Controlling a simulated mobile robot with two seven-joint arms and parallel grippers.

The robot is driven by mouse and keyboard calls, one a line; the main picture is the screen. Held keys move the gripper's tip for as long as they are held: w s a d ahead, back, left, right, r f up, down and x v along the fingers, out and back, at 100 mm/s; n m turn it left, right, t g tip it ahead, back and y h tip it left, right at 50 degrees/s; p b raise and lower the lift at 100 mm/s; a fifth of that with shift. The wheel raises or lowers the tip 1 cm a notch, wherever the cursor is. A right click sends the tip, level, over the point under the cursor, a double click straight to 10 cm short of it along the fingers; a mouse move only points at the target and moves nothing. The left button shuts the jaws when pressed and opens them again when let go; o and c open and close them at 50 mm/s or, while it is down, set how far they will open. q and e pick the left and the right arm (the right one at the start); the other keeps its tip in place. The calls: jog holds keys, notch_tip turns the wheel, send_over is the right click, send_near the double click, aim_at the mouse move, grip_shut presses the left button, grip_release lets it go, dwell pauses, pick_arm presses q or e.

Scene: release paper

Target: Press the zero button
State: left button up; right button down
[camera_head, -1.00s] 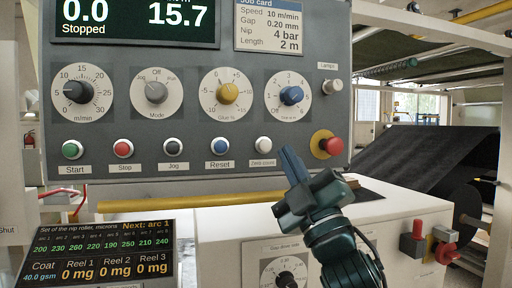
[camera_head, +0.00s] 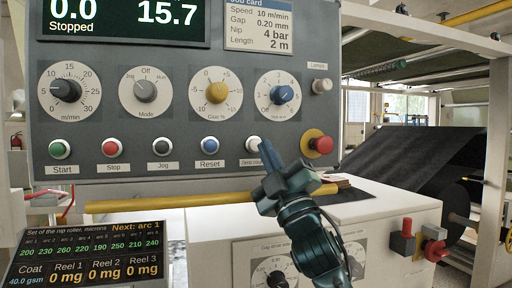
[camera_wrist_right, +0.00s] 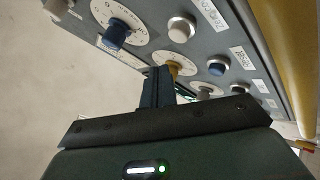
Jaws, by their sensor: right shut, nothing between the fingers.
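My left gripper is not in view.
The blue Reset button (camera_head: 210,146) is left of the white button. A red stop button (camera_head: 319,144) is to its right. A blue knob (camera_head: 282,94) sits above. A yellow bar (camera_head: 225,198) runs below the panel, over a white cabinet (camera_head: 405,212).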

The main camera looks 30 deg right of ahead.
aim_at(255, 139)
jog(key=shift+w+d, duration=0.15)
jog(key=shift+w, duration=0.5)
jog(key=shift+w+d, duration=0.15)
jog(key=shift+w, duration=0.45)
jog(key=shift+w, duration=0.1)
dwell(1.1)
jog(key=shift+w+d, duration=0.1)
jog(key=shift+w, duration=0.2)
jog(key=shift+w+d, duration=0.15)
jog(key=shift+w, duration=0.35)
dwell(1.0)
jog(key=shift+s, duration=0.1)
jog(key=shift+s+a+f, duration=0.1)
jog(key=shift+s+a, duration=0.1)
jog(key=shift+s, duration=0.45)
jog(key=shift+s+a+p, duration=0.1)
jog(key=shift+s+a, duration=0.1)
jog(key=shift+s, duration=0.65)
jog(key=shift+s+a+p, duration=0.1)
jog(key=shift+s+a, duration=0.1)
jog(key=shift+s, duration=0.6)
jog(key=shift+s+a+p, duration=0.1)
jog(key=shift+s+a, duration=0.1)
jog(key=shift+s, duration=0.65)
